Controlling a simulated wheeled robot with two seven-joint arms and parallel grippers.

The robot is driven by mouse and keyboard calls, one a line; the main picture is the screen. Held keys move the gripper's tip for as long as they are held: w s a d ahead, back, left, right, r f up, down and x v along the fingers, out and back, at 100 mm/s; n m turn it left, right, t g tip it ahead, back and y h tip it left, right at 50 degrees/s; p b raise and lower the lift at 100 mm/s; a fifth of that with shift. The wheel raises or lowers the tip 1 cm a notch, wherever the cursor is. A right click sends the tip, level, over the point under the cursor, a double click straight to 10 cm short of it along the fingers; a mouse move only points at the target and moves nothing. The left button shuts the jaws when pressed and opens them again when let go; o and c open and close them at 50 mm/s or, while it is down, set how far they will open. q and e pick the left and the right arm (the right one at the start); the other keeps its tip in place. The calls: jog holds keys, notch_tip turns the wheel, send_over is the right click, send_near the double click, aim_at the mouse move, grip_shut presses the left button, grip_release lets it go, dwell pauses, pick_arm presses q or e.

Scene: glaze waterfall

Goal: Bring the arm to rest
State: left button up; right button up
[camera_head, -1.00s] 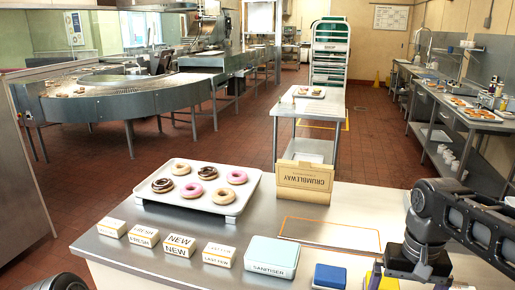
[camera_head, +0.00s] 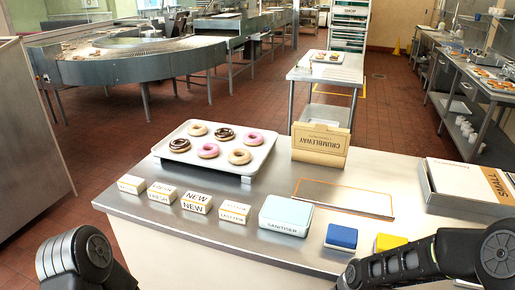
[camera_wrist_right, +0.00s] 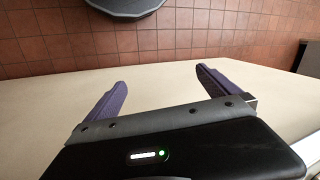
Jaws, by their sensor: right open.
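My right arm (camera_head: 430,262) comes in at the lower right of the head view, low against the counter's front edge. Its gripper is hidden there below the picture's edge. In the right wrist view my right gripper (camera_wrist_right: 160,92) is open, its two purple fingers wide apart with nothing between them. Behind the fingers is a plain cream surface (camera_wrist_right: 180,80), with red floor tiles beyond. My left arm (camera_head: 80,258) shows only as a dark rounded link at the lower left of the head view. Its gripper is not seen.
The counter (camera_head: 250,238) holds a white tray (camera_head: 187,161) of several doughnuts, small label blocks (camera_head: 197,202), a sanitiser box (camera_head: 286,215), a blue block (camera_head: 341,237), a yellow block (camera_head: 390,242), a Crumbleway box (camera_head: 320,143) and a white box (camera_head: 465,188). The orange-outlined area is bare.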

jog(key=s+a+f, duration=0.4)
jog(key=s+f, duration=0.3)
jog(key=s+a+f, duration=0.4)
jog(key=s+f, duration=0.3)
jog(key=s, duration=0.1)
jog(key=shift+y, duration=0.4)
jog(key=shift+a, duration=0.1)
